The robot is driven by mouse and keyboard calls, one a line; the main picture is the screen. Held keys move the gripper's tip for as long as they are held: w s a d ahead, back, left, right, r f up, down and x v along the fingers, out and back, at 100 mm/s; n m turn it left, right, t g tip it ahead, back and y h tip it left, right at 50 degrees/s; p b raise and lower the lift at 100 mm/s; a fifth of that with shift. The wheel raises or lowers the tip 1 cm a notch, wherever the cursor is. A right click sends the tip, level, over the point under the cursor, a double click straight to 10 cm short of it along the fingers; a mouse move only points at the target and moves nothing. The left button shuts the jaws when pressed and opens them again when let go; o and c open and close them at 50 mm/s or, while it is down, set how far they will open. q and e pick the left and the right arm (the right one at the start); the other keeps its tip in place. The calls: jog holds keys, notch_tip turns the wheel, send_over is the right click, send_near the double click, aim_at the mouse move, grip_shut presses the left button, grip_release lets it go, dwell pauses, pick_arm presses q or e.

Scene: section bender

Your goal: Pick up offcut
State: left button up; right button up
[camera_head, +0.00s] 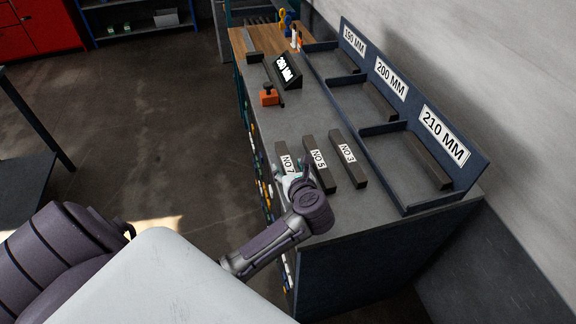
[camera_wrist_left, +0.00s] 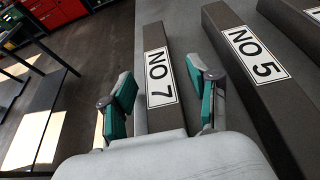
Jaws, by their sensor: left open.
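Three dark bar offcuts lie side by side on the grey bench top, labelled NO 7 (camera_head: 283,150), NO 5 (camera_head: 319,165) and NO 3 (camera_head: 348,158). My left gripper (camera_head: 290,176) is over the near part of the NO 7 bar. In the left wrist view, its open green-padded fingers (camera_wrist_left: 161,95) stand on either side of the NO 7 bar (camera_wrist_left: 154,45), with the right finger between it and the NO 5 bar (camera_wrist_left: 250,70). I cannot tell whether the pads touch the bar. The near end of NO 7 is hidden by the gripper. My right gripper is not in view.
A blue rack (camera_head: 377,129) with bays labelled 190, 200 and 210 MM holds a bar in each bay, right of the offcuts. An orange block device (camera_head: 269,97) and a dark 280 MM display (camera_head: 287,72) stand farther back. Floor lies open to the left.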

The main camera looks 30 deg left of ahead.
pick_arm(q)
jog(key=shift+d, duration=0.1)
grip_shut()
jog(key=shift+r, duration=0.15)
